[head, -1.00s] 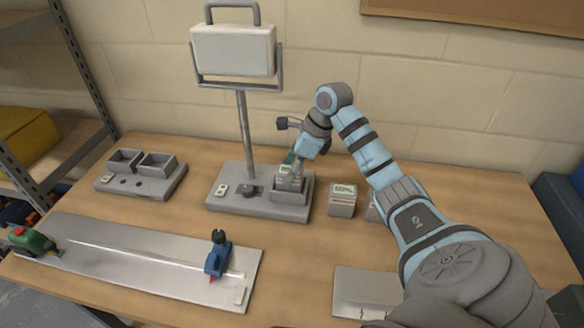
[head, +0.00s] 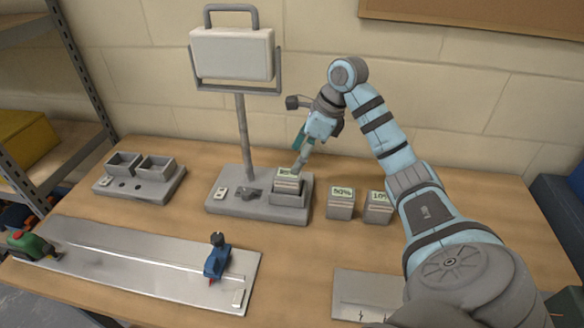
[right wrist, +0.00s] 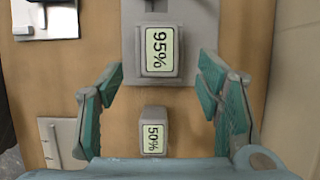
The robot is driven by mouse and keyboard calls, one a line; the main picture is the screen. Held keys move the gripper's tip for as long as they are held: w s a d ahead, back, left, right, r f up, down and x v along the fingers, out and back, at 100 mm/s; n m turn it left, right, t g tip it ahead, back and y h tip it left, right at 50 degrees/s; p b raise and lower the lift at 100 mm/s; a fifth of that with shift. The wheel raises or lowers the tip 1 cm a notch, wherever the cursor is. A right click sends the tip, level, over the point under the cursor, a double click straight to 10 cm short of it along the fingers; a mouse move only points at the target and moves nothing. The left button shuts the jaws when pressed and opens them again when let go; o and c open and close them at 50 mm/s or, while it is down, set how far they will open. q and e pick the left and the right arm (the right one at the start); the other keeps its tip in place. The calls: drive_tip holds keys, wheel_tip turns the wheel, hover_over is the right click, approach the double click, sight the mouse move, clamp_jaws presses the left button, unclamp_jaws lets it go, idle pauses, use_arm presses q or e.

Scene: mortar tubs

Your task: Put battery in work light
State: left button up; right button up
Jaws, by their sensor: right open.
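The work light has a pale lamp panel (head: 232,52) on a post above a grey base (head: 232,203). A battery marked 95% (right wrist: 158,50) sits in the socket at the right of that base, and its top shows in the head view (head: 288,181). My right gripper (head: 299,165) is open and empty, just above this battery. In the right wrist view its teal fingers (right wrist: 160,78) stand apart on either side, clear of the battery. A 50% battery (head: 341,203) and a 10% battery (head: 377,207) stand on the table to the right. My left gripper is not in view.
A grey block with two empty bays (head: 140,178) stands at the left of the table. A long metal plate (head: 150,262) with a blue clamp (head: 217,257) lies in front. Another plate (head: 365,295) lies at the front right. A wall is behind.

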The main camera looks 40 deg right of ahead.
drive_tip(key=p+v, duration=0.1)
drive_tip(key=v, duration=0.4)
drive_tip(key=shift+s+r, duration=0.15)
drive_tip(key=shift+r, duration=0.2)
drive_tip(key=shift+f, duration=0.1)
